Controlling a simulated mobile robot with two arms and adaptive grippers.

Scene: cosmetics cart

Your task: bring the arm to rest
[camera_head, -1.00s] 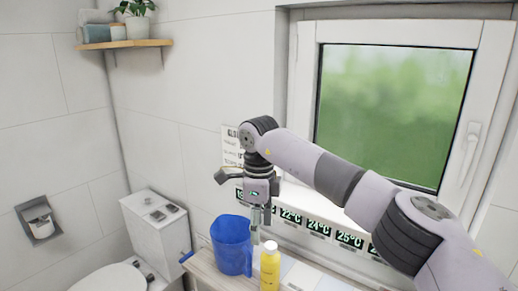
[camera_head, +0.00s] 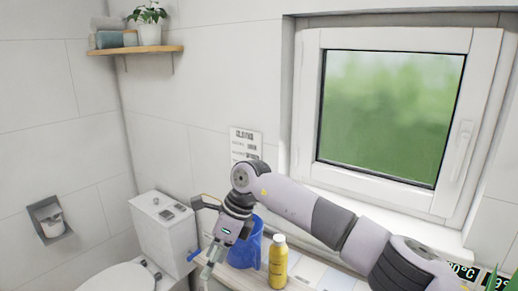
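My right arm comes in from the lower right and reaches across in front of the window. Its gripper (camera_head: 208,264) hangs tilted down and to the left, in front of the toilet tank and left of the blue jug. The arm's wrist partly hides the blue jug (camera_head: 248,251). My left gripper is out of view.
A yellow bottle (camera_head: 278,262) stands on the counter right of the jug. The toilet tank (camera_head: 163,233) is at the left. A wall shelf (camera_head: 140,50) holds a potted plant. The window (camera_head: 390,120) is behind the arm. Dark temperature labels (camera_head: 463,271) show at the lower right.

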